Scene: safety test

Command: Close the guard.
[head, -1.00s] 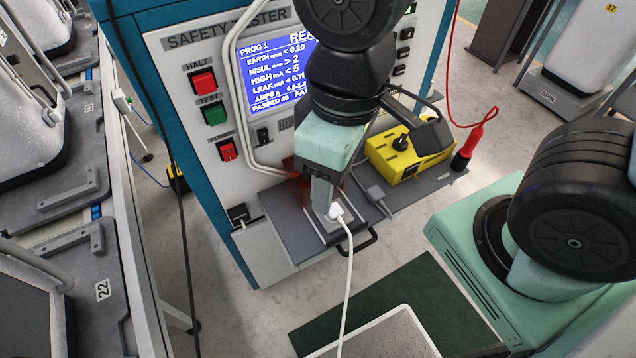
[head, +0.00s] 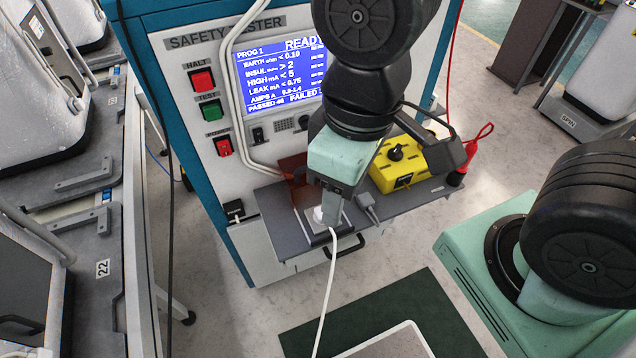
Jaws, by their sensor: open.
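The safety tester (head: 172,80) is a teal and white cabinet with a blue screen that reads READY. The guard (head: 290,168), a see-through reddish-brown cover, stands raised at the back of the grey test shelf (head: 283,232), against the tester's front. My wrist hides part of it. A white plug (head: 320,214) on a white cable sits in the fixture in front of the guard, and the guard does not cover it. My gripper (head: 331,210) points down over the fixture, open, just right of the plug. I cannot tell whether a finger touches it.
A yellow box (head: 412,165) with a black knob stands on the shelf to the right. A red probe with a red lead (head: 470,155) hangs at the shelf's right end. The white cable (head: 325,290) runs down over the front edge. Benches line the left.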

